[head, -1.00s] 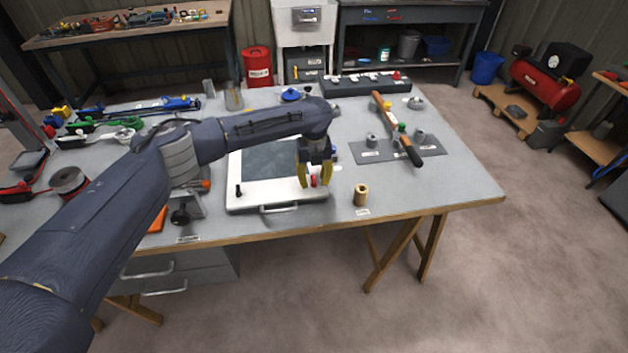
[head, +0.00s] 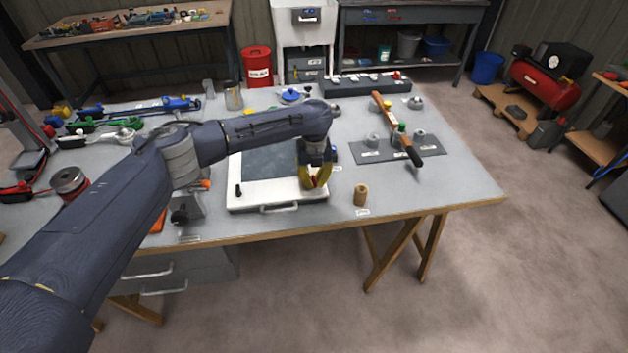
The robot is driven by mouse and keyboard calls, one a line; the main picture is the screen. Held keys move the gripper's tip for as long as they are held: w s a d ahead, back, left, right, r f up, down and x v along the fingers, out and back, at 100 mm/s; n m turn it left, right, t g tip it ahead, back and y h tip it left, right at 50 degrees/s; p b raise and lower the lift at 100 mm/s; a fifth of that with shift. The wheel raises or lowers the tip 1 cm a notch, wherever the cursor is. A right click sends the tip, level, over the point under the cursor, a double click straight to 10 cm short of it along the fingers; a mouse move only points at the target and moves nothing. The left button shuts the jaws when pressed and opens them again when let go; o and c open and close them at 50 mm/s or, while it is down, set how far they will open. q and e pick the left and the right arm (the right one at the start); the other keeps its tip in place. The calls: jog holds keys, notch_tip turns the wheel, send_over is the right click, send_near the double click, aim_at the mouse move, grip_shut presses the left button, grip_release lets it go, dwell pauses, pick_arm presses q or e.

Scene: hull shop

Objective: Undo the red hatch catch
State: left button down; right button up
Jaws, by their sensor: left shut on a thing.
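The hatch (head: 262,203) is a white frame with a dark grey pane, lying on the workbench. It has a handle at its front edge and a black catch (head: 239,190) at its front left corner. The red catch (head: 314,181) is at the front right corner, mostly hidden by my left gripper (head: 315,188). The left gripper points down with yellow fingers, shut on the red catch. How far the catch is turned cannot be seen. My right gripper is not in view.
A brass-coloured cylinder (head: 361,195) stands just right of the hatch. A grey mat (head: 375,156) with metal pieces and a wooden-handled tool (head: 408,147) lie further right. Clamps (head: 115,134) lie at the left. The bench's front right is clear.

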pick_arm(q)
jog(key=n, duration=0.5)
jog(key=shift+d, duration=0.1)
jog(key=n, duration=0.4)
jog(key=shift+w, duration=0.1)
jog(key=n, duration=0.4)
jog(key=shift+w+d+n, duration=0.1)
jog(key=shift+n, duration=2.5)
jog(key=c, duration=1.5)
grip_release()
jog(key=shift+w, duration=0.1)
jog(key=shift+r, duration=6)
